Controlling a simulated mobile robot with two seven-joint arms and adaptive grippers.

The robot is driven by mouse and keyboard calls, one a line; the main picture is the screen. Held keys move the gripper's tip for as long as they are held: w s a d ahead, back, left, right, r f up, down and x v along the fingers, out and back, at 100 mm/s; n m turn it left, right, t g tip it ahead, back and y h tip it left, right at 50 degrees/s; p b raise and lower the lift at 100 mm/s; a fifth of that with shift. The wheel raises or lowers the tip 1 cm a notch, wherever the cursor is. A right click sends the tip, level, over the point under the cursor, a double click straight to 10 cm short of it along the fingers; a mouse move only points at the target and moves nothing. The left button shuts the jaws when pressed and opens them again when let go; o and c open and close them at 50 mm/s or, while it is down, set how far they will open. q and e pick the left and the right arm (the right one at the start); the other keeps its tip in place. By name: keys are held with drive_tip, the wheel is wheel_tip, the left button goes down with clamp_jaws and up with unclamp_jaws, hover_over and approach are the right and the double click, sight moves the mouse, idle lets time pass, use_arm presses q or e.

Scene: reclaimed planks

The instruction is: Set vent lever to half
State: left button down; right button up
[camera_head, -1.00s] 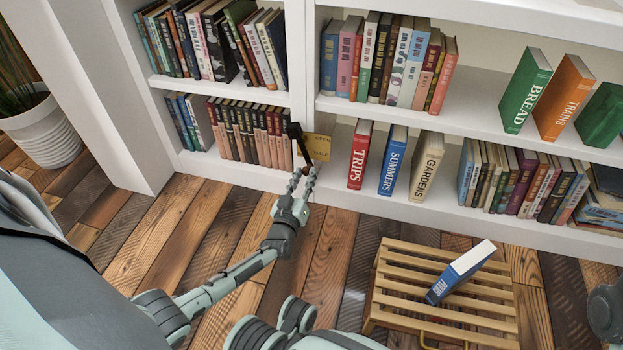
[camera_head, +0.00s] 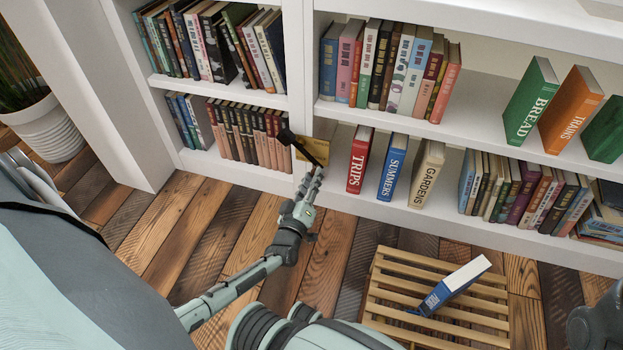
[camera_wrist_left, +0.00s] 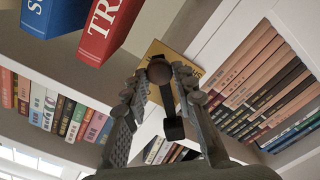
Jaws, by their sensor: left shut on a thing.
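The vent lever (camera_head: 306,152) is a black bar with a thick dark end, in front of a brass plate (camera_head: 323,149) on the bookcase upright. It slants from upper left to lower right in the head view. My left gripper (camera_head: 311,178) is at its lower right end, shut on it. In the left wrist view, the lever (camera_wrist_left: 167,98) runs between the two fingers (camera_wrist_left: 158,88), with a round knob near the fingertips. My right gripper is not in view.
White shelves hold rows of books. A red TRIPS book (camera_head: 360,160) and a blue SUMMERS book (camera_head: 393,167) stand just right of the lever. A slatted wooden stool (camera_head: 390,312) with a blue book (camera_head: 455,285) stands on the plank floor. A potted plant (camera_head: 45,128) is at left.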

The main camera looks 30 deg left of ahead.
use_arm(q)
drive_tip(key=shift+w+r, duration=0.15)
drive_tip(key=c, duration=1.2)
unclamp_jaws()
